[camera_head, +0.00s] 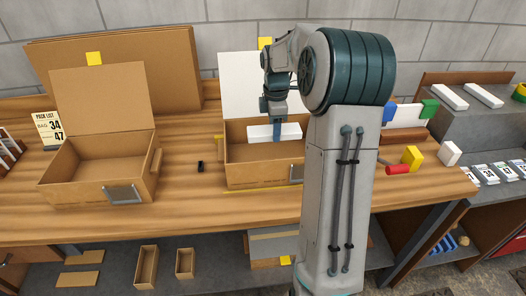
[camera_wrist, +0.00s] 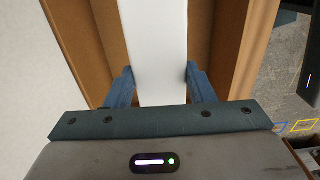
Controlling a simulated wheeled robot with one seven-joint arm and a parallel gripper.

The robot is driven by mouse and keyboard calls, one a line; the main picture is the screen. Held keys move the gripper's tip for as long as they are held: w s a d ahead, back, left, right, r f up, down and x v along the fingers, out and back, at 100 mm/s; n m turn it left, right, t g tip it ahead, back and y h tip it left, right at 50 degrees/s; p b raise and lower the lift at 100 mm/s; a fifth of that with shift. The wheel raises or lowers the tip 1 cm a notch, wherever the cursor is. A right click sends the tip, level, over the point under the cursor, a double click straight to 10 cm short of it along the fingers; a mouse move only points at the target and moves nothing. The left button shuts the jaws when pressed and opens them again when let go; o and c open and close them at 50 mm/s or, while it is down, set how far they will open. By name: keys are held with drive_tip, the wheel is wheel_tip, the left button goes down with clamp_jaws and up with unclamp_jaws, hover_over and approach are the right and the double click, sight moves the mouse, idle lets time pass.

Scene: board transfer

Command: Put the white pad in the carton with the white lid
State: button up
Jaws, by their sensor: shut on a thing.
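The white pad (camera_head: 262,132) is a long white bar, level in my gripper (camera_head: 277,134). The gripper is shut on it, with blue fingers on both sides of the pad (camera_wrist: 159,50) in the wrist view. The pad is over or inside the opening of the carton with the white lid (camera_head: 250,174); I cannot tell whether it touches the floor of the carton. The white lid (camera_head: 240,80) stands open at the back. My arm hides the carton's right part. In the wrist view the brown carton walls (camera_wrist: 110,35) show on both sides of the pad.
A second open carton (camera_head: 95,181) with a brown lid stands at the left. A small black object (camera_head: 200,166) lies between the cartons. Coloured blocks, such as a yellow one (camera_head: 412,157), are at the right. More white bars (camera_head: 450,96) lie on a grey shelf.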

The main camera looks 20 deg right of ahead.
drive_tip(key=f, duration=0.7)
drive_tip(key=shift+w, duration=0.4)
drive_tip(key=shift+f+p, duration=0.35)
drive_tip(key=shift+f, duration=1.55)
drive_tip(key=shift+f, duration=0.15)
drive_tip(key=o, duration=1)
drive_tip(key=shift+c, duration=0.2)
